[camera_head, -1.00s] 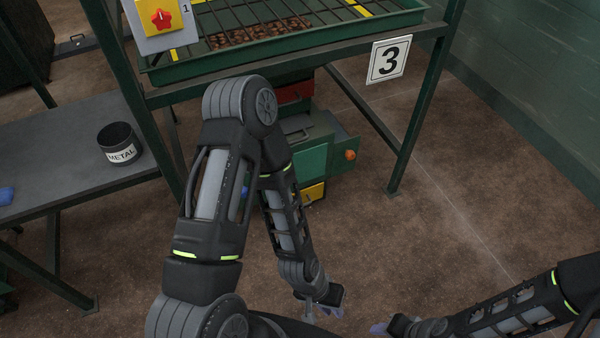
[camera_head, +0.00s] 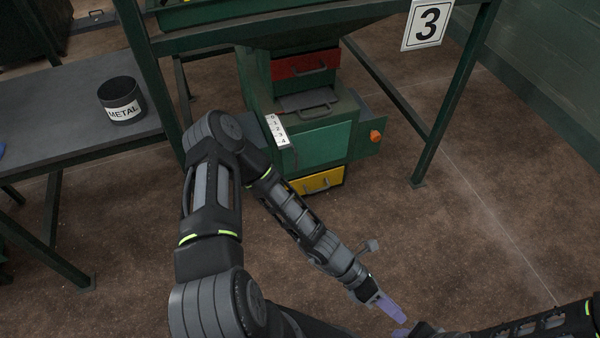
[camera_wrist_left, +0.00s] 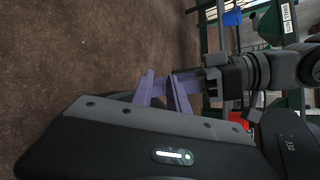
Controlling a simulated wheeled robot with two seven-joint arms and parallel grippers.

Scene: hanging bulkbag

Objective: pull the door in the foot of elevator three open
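The foot of elevator three is a green box (camera_head: 323,140) under the rack signed 3 (camera_head: 427,24). It has a red front (camera_head: 305,64) with a handle at the top, a dark handled cover below it, and a yellow front (camera_head: 318,181) with a handle at floor level. All look closed; I cannot tell which is the named door. My left gripper (camera_head: 388,306) is in front of the box, low and well apart from it. My right gripper (camera_head: 402,332) is mostly cut off at the bottom edge.
An orange knob (camera_head: 376,136) sticks out on the box's right side. A grey table (camera_head: 60,127) with a METAL pot (camera_head: 122,101) stands at left. A rack leg (camera_head: 440,120) stands right of the box. The floor before the box is clear.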

